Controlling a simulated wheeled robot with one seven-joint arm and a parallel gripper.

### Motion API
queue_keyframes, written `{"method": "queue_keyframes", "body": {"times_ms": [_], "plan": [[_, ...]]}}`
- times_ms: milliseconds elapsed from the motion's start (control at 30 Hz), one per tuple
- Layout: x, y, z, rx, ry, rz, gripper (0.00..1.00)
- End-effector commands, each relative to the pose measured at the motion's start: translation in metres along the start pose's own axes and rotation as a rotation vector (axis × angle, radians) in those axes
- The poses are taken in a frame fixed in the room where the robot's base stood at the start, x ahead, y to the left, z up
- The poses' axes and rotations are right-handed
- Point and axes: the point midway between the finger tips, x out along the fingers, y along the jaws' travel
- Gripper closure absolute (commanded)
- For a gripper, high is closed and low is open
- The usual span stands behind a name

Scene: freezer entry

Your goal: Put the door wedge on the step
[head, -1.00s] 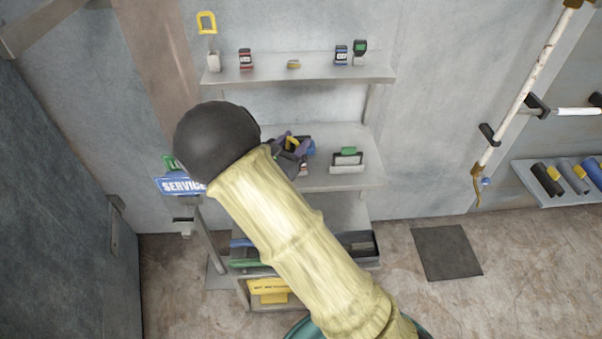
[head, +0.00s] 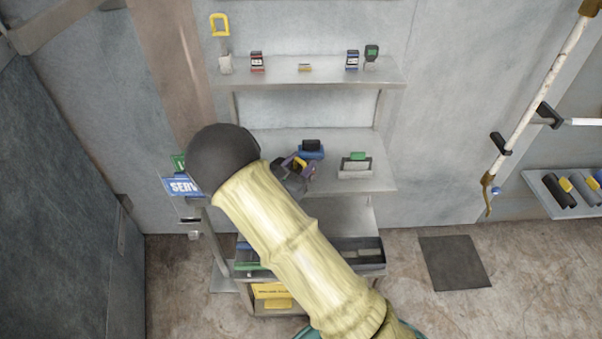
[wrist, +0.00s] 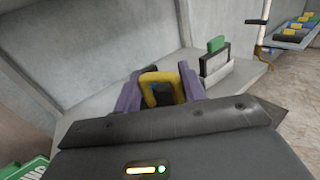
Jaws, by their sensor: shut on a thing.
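My gripper (head: 297,167) is over the middle shelf, partly hidden behind my arm in the head view. In the wrist view my gripper (wrist: 160,88) has its purple fingers shut on a yellow, loop-shaped piece (wrist: 163,77), which I take for the door wedge. Dark parts show inside the loop, and its lower end is hidden by my wrist. I cannot tell whether it touches the shelf. I cannot say for sure which surface is the step.
The middle shelf (head: 376,182) also bears a blue and black item (head: 311,150) behind my gripper and a green-topped holder (head: 356,166) to the right. The top shelf (head: 330,80) holds several small items. A dark mat (head: 454,262) lies on open floor.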

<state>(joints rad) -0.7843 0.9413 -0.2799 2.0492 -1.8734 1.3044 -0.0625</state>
Motion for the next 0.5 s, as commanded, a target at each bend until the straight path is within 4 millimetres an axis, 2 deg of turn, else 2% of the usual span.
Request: {"method": "queue_keyframes", "body": {"times_ms": [133,367,500], "plan": [[0.003,-0.003,-0.005,-0.001,-0.001,-0.006,1.0],[0.002,-0.003,-0.035,-0.002,-0.001,-0.004,1.0],[0.0,-0.001,-0.037,0.001,-0.002,-0.001,1.0]]}}
